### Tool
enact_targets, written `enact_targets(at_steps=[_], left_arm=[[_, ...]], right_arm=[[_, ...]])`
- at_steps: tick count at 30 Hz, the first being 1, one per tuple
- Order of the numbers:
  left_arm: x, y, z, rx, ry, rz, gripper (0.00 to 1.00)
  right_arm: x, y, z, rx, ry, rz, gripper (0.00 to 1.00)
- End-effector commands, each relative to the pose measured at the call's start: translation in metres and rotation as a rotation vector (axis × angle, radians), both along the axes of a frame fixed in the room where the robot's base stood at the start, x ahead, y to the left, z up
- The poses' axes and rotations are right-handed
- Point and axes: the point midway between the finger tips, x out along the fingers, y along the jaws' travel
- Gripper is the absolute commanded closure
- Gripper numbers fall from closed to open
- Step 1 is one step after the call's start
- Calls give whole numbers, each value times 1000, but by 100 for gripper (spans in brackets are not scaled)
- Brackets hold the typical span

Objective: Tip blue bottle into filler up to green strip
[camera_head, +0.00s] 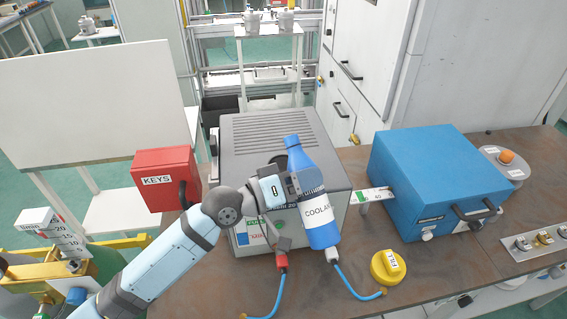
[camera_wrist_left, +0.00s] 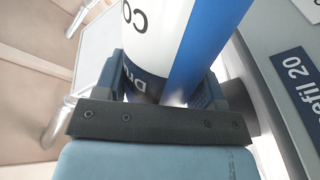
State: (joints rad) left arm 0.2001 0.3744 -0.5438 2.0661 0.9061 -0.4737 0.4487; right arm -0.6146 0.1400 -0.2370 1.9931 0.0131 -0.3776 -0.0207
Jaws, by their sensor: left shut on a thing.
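The blue bottle (camera_head: 316,180), with a white label reading "COOLA…", is in front of the grey machine (camera_head: 235,190). It is nearly upright, its neck at the top and leaning slightly left. My left gripper (camera_head: 292,185) is shut on its side. In the left wrist view the bottle (camera_wrist_left: 175,45) lies between the two fingers (camera_wrist_left: 165,85). A dark round part (camera_head: 279,161) on the machine, perhaps the filler, is partly hidden behind the gripper and bottle. A small white plate (camera_head: 372,195) with a green mark stands right of the bottle. My right gripper is not in view.
A yellow cap marked "FILL" (camera_head: 388,267) lies on the brown table (camera_head: 440,262). A blue box (camera_head: 440,175) stands to the right, a red "KEYS" box (camera_head: 166,178) to the left. Blue cables (camera_head: 352,287) run along the table's front.

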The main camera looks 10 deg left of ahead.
Motion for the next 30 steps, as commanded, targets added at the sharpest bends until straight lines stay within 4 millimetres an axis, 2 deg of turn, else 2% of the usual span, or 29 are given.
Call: enact_targets(at_steps=[30], left_arm=[[-4,-3,-1,-71,88,0,83]], right_arm=[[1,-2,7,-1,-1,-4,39]])
